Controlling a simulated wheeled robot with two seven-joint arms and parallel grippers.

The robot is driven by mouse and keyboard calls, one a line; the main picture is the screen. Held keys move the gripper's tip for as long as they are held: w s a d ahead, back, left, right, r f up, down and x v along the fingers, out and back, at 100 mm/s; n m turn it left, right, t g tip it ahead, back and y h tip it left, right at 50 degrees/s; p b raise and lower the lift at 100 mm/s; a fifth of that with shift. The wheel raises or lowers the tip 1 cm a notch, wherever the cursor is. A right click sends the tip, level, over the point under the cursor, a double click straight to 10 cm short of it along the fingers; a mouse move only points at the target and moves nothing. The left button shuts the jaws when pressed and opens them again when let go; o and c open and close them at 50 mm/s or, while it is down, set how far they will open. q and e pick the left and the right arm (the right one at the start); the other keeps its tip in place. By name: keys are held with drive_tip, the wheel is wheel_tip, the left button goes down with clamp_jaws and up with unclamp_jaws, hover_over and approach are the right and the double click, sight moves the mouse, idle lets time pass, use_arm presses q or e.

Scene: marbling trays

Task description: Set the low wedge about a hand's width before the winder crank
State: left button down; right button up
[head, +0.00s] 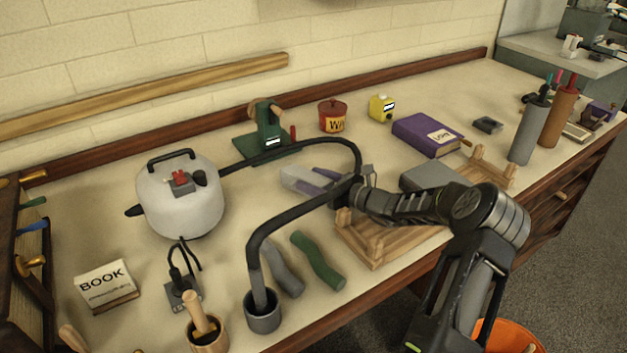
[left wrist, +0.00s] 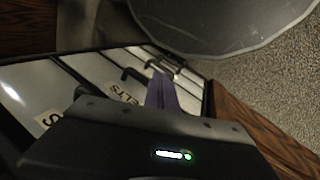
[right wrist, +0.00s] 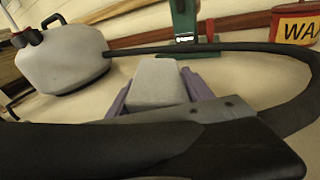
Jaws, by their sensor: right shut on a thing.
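The low wedge is a pale grey block (head: 298,179) with a sloping top. My right gripper (head: 318,180) is shut on it, and the right wrist view shows the wedge (right wrist: 158,82) between the purple fingers. The wedge is low over the bench or on it; I cannot tell which. The winder (head: 268,128) is green and stands behind, near the back wall. Its crank appears to be the red handle (head: 293,133) at its right. The winder's base also shows in the right wrist view (right wrist: 184,25). My left gripper (left wrist: 163,92) shows only in the left wrist view, its fingers close together with nothing visible between them.
A black hose (head: 300,145) arches from the white canister (head: 180,195) around the right gripper to a grey cup (head: 263,318). A wooden cradle (head: 375,245) stands at the right, grey and green rolls (head: 318,260) in front.

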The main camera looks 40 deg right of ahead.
drive_tip(key=shift+r, duration=0.1)
drive_tip(key=o, duration=1.7)
drive_tip(key=shift+f, duration=0.2)
drive_tip(key=shift+c, duration=0.2)
drive_tip(key=shift+r, duration=0.1)
drive_tip(key=shift+r, duration=0.15)
drive_tip(key=v, duration=1.2)
